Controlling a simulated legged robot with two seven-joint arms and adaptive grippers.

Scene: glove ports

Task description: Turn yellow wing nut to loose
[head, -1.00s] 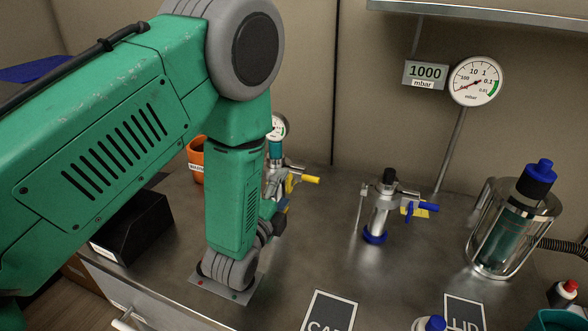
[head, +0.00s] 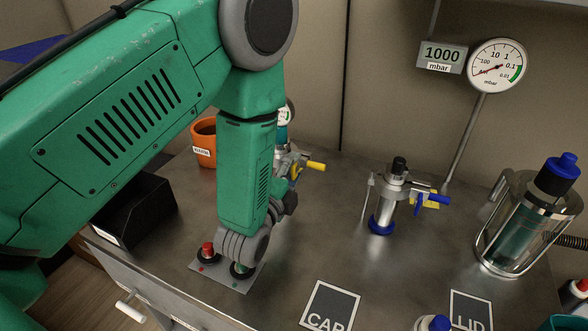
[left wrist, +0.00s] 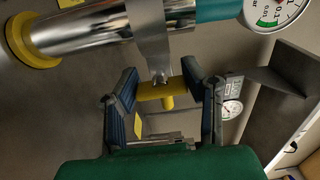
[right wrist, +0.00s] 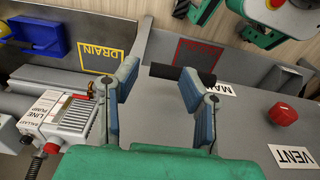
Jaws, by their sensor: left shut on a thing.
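The yellow wing nut (head: 316,166) sticks out to the right from a metal clamp on the left valve fitting in the head view. In the left wrist view the wing nut (left wrist: 163,91) is a yellow bar on a short stem, between the two fingers. My left gripper (left wrist: 164,98) is shut on it. In the head view my left forearm hides most of that gripper and part of the fitting. My right gripper (right wrist: 160,90) shows only in its own wrist view. Its fingers are apart, with a black bar (right wrist: 183,73) showing beyond them.
A similar fitting with a blue wing nut (head: 436,199) stands to the right. A glass vessel (head: 520,225) is at far right. An orange pot (head: 203,140) and a black bin (head: 135,205) are at left.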

